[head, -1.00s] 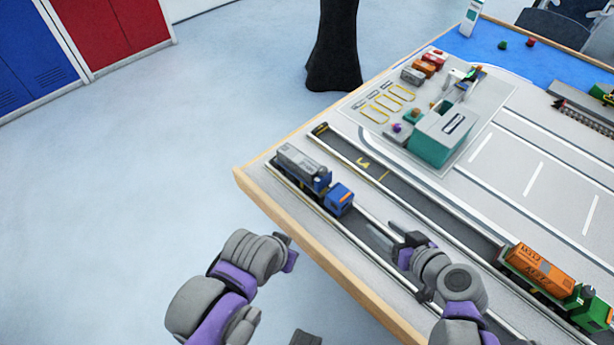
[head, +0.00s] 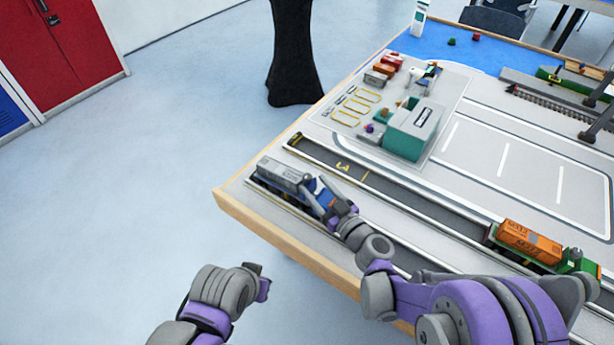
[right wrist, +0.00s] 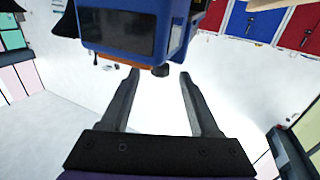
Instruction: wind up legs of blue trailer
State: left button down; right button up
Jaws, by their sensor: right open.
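The blue truck stands in the lane along the table's near left edge. Its trailer (head: 284,172) carries a grey load, and its blue cab (head: 318,188) is partly covered by my right gripper (head: 335,204). In the right wrist view, the right gripper (right wrist: 159,77) is open, its two fingers apart below the blue cab (right wrist: 130,30). A small dark round part (right wrist: 160,70) shows between the fingertips. The trailer's legs cannot be made out. My left gripper (head: 262,280) is off the table at lower left, its jaws unclear.
A teal-and-grey crane block (head: 412,128) and several small wagons stand behind the lanes. The wooden table edge (head: 290,252) runs below the blue truck.

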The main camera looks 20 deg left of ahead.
aim_at(310, 181)
jog(key=shift+x, duration=2.25)
jog(key=shift+c, duration=0.3)
grip_shut()
